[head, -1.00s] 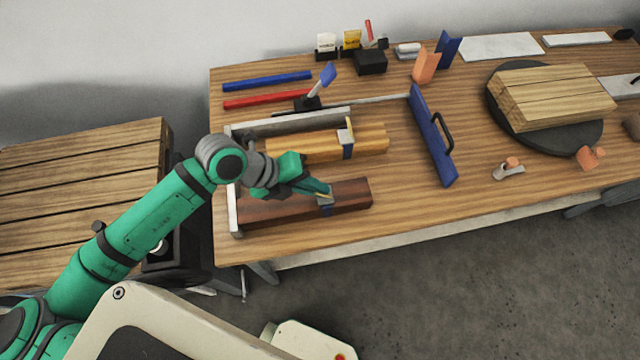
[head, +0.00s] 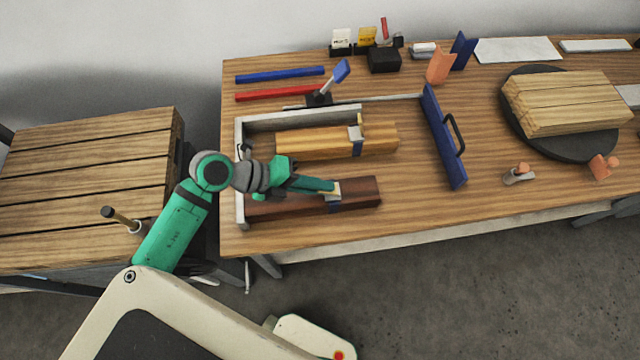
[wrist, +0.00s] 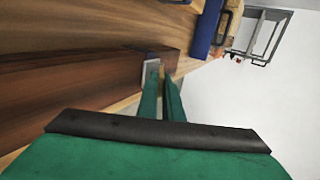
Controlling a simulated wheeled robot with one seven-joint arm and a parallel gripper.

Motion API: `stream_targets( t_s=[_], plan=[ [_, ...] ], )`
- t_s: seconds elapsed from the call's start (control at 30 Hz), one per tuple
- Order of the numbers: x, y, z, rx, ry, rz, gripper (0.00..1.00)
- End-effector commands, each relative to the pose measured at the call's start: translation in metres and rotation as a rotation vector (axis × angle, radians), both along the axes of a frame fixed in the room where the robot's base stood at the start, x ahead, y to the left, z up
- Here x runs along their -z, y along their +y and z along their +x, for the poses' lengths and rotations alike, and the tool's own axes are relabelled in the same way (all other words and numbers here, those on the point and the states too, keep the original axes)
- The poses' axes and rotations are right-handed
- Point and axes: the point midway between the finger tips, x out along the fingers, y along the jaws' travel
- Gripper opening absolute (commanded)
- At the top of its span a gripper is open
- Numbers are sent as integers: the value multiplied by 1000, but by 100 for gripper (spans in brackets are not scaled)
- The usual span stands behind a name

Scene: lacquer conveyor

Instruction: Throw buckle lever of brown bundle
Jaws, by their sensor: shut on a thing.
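The brown bundle (head: 360,194) lies near the front left of the table, with a dark blue strap and a pale metal buckle around its middle. My gripper (head: 333,186) is at the buckle, its fingers lying low and nearly level above the bundle's top. In the wrist view the green fingers (wrist: 162,96) are close together at the pale buckle plate (wrist: 151,72) on the brown bundle (wrist: 70,88). The gripper is shut on the buckle lever, which the fingers mostly hide. A light yellow bundle (head: 300,143) with its own strap and upright buckle lever (head: 356,130) lies behind.
A grey angled fence (head: 240,185) runs along the left and back of the bundles. A blue board with a black handle (head: 440,135) stands to the right. A dark turntable (head: 575,148) carries pale wood. The table front is clear.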

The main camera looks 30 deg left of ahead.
Motion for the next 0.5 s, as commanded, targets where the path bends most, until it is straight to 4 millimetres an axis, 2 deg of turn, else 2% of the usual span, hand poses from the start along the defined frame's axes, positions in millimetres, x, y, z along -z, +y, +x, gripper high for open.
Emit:
stream_targets(
  t_s=[0.13,0.2,0.23,0.5],
  plan=[
    [0,0,0,1,0,0,0],
    [0,0,0,1,1,1,23],
    [0,0,0,1,1,1,25],
    [1,0,0,0,3,3,25]
  ],
)
